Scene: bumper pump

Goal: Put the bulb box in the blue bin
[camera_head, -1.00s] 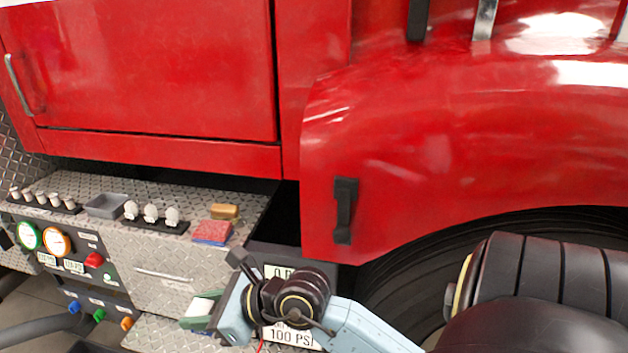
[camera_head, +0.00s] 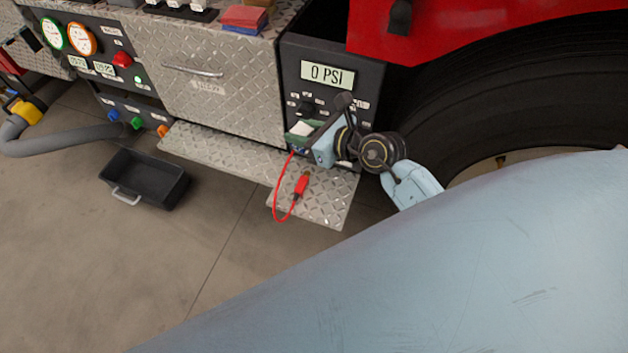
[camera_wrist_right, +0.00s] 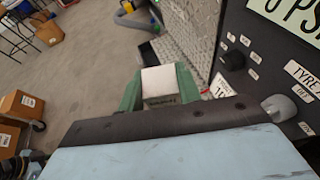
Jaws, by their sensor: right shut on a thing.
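My right gripper (camera_head: 301,134) has green fingers and is shut on a small white box, which I take to be the bulb box (camera_wrist_right: 164,82). In the right wrist view the box sits between the two fingers, with dark print on its near face. In the head view it shows only as a small white patch, in front of the truck's gauge panel and above the metal step. I cannot make out a blue bin in either view now. My left gripper is not in view.
A black tray (camera_head: 146,179) with a handle lies on the floor. A red cable (camera_head: 277,200) hangs by the diamond-plate step (camera_head: 230,159). The panel display (camera_head: 328,74) reads 0 PSI. Cardboard boxes (camera_wrist_right: 19,104) stand at left in the wrist view. The floor between is clear.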

